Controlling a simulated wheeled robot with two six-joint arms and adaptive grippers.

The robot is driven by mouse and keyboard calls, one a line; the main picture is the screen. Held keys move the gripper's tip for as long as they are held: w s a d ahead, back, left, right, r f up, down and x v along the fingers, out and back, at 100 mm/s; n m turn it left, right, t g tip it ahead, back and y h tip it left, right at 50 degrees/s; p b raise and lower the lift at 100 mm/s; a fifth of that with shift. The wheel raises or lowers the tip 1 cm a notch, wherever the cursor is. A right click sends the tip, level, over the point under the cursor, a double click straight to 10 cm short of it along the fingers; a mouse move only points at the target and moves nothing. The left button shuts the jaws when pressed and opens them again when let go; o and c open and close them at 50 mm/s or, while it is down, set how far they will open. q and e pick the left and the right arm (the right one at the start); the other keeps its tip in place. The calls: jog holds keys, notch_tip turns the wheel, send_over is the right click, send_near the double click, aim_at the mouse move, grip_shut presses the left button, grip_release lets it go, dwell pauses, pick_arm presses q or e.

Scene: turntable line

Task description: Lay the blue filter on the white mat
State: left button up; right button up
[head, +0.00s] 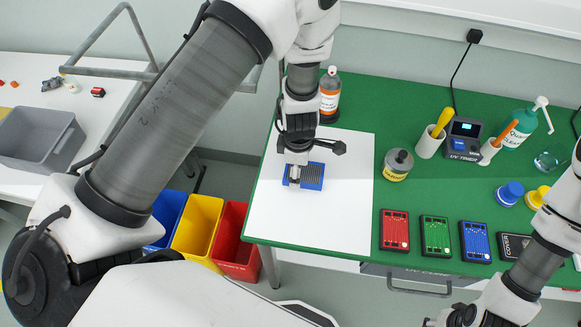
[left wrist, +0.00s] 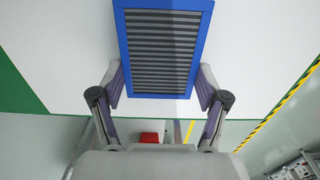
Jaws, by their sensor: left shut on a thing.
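The blue filter (head: 312,182), a flat blue frame with grey pleats, is over the white mat (head: 335,225) on the green table. My left gripper (head: 296,178) is shut on the filter and points down at it. In the left wrist view the filter (left wrist: 163,50) fills the upper middle, its near end between the fingers (left wrist: 160,88), with the white mat (left wrist: 60,60) behind it. Whether the filter touches the mat or hangs just above it, I cannot tell. My right gripper (head: 455,317) is partly cut off at the bottom edge, its jaws unclear.
Red (head: 394,231), green (head: 435,237) and blue (head: 475,241) boards lie right of the mat. A grey-capped jar (head: 397,165) and a brown bottle (head: 329,95) stand near it. Blue, yellow (head: 197,226) and red (head: 236,243) bins stand below left. The mat's front is clear.

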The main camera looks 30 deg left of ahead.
pick_arm(q)
jog(key=shift+d, duration=0.15)
jog(key=o, duration=1.2)
jog(key=shift+s+d, duration=0.15)
jog(key=shift+d, duration=0.05)
jog(key=shift+o, duration=0.2)
jog(key=shift+a, duration=0.2)
jog(key=shift+r, duration=0.4)
notch_tip(320, 180, up, 12)
jog(key=shift+f, duration=0.2)
